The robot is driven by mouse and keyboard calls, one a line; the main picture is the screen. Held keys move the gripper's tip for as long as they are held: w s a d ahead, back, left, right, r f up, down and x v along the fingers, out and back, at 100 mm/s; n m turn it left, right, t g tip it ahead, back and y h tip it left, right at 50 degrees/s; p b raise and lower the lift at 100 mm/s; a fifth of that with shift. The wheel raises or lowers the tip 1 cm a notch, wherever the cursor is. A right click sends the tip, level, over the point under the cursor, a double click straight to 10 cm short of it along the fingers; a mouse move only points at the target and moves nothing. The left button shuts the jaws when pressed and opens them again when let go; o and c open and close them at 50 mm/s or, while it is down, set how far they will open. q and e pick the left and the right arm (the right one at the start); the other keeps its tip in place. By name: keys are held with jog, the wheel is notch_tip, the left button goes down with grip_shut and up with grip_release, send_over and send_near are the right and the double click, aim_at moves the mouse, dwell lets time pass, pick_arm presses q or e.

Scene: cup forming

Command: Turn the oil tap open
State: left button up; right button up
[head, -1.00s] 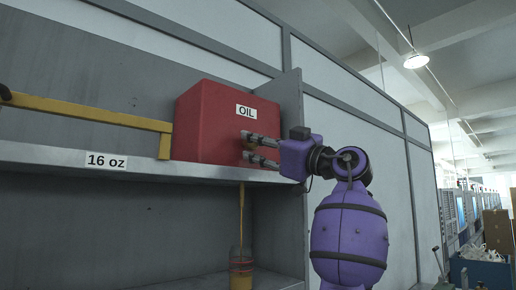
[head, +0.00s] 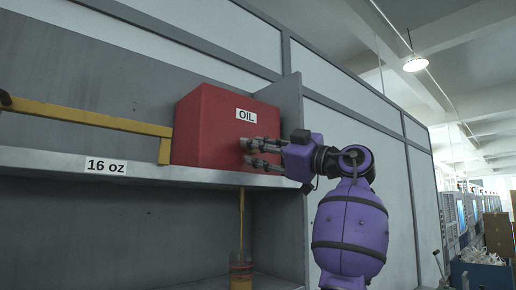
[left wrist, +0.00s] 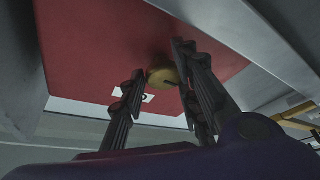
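The red oil box (head: 200,125), labelled OIL (head: 246,115), stands on a grey shelf. In the left wrist view a round brass-coloured tap knob (left wrist: 162,77) shows against the red face (left wrist: 90,55). My left gripper (head: 247,152) is at the box's front, fingers pointing at it. In the wrist view its fingers stand apart, on both sides of the knob; I cannot tell whether they touch it. In the head view the fingers hide the knob. A thin yellow-brown stream (head: 242,215) runs below the shelf into a cup (head: 240,271). My right gripper is not in view.
The shelf edge (head: 200,173) runs just below the gripper. A yellow bar (head: 90,118) lies left of the box above the 16 oz label (head: 106,166). A grey side panel (head: 287,100) rises right of the box. The aisle at the right holds a blue bin (head: 480,273).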

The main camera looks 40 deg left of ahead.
pick_arm(q)
jog(key=shift+o, duration=1.1)
jog(key=shift+w+r, duration=0.15)
jog(key=shift+r, duration=0.1)
jog(key=shift+d+f, duration=0.15)
jog(key=v, duration=1.1)
jog(key=shift+d, duration=0.4)
jog(key=shift+f, duration=0.1)
